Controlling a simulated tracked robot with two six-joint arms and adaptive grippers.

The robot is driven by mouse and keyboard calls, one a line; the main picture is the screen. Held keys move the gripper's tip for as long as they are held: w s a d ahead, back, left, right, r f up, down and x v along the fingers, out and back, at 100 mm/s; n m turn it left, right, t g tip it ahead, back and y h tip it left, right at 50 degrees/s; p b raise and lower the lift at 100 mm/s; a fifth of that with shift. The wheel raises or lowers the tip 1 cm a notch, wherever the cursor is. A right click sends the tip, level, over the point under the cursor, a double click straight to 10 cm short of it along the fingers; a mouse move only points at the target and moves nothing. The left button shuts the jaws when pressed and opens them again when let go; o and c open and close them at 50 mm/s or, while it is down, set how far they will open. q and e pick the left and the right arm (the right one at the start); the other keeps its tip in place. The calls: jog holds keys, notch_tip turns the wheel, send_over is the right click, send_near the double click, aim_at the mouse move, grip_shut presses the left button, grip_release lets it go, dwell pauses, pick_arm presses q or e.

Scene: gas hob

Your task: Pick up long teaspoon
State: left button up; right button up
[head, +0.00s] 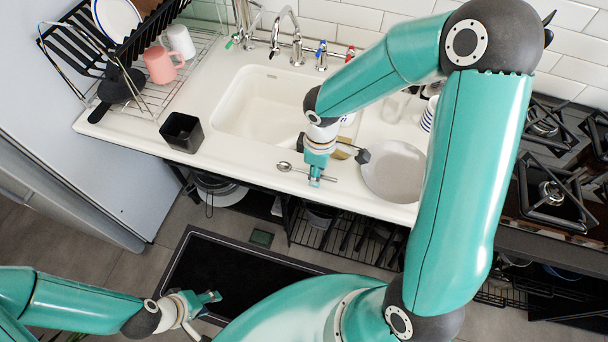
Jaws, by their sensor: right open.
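The long teaspoon (291,168) lies on the white countertop near its front edge, in front of the sink. Its bowl points left and its handle runs right, partly hidden behind my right gripper. My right gripper (315,181) is open and points down at the spoon's handle; I cannot tell whether it touches it. My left gripper (212,297) is low at the lower left, over the floor and away from the counter. I cannot tell whether its fingers are open or shut.
A round plate (394,172) lies right of the spoon, with a dark-headed utensil (354,153) between them. The sink (262,106) is behind. A black square container (182,132) and a dish rack with a pink mug (161,65) stand left. The gas hob (553,193) is at right.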

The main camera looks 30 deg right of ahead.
grip_shut()
